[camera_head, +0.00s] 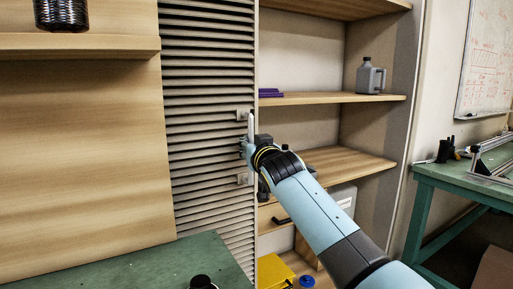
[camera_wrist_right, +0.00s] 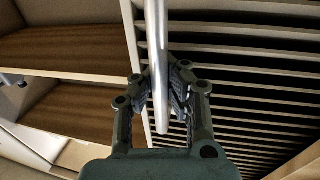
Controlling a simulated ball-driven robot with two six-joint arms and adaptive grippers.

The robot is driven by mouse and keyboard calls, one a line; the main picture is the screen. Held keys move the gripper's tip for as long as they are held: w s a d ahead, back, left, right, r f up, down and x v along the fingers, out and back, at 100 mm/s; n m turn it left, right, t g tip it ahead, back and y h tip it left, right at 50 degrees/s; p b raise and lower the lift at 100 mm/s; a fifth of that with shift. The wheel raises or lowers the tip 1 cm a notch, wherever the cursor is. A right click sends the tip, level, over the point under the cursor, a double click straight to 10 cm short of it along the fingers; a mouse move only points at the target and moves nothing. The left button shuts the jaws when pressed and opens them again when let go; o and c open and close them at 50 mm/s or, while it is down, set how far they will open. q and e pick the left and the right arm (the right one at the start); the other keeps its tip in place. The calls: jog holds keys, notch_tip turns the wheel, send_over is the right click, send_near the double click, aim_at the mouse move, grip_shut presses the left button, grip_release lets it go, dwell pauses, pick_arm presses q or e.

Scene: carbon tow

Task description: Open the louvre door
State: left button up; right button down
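The louvre door (camera_head: 208,130) is a tall grey slatted panel left of the open shelves in the head view. Its slats also fill the right side of the right wrist view (camera_wrist_right: 245,80). A pale upright bar handle (camera_head: 251,122) stands off the door's right edge on two square mounts. My right gripper (camera_head: 247,148) is at the handle's middle to lower part. In the right wrist view the handle (camera_wrist_right: 156,50) runs between the fingers of the right gripper (camera_wrist_right: 164,88), and the pads appear to press on both sides. My left gripper is not in view.
Open shelves (camera_head: 330,98) right of the door hold a grey jug (camera_head: 370,77) and purple items (camera_head: 271,93). A yellow case (camera_head: 275,271) sits low down. A green table (camera_head: 190,262) is at front left, a green workbench (camera_head: 465,175) at right.

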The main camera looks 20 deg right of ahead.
jog(key=shift+s+a+f, duration=0.1)
jog(key=shift+a+f, duration=0.15)
jog(key=shift+a, duration=0.2)
jog(key=shift+s+a+f, duration=0.1)
jog(key=shift+a+f, duration=0.15)
jog(key=shift+a, duration=0.2)
jog(key=c, duration=1.5)
grip_release()
jog(key=shift+s+a+r, duration=0.15)
jog(key=shift+a+r, duration=0.05)
jog(key=shift+r, duration=0.1)
jog(key=shift+o, duration=1.1)
jog(key=shift+r, duration=0.1)
jog(key=s+a, duration=0.1)
jog(key=s, duration=1)
jog(key=shift+s+a, duration=0.15)
jog(key=shift+s, duration=0.2)
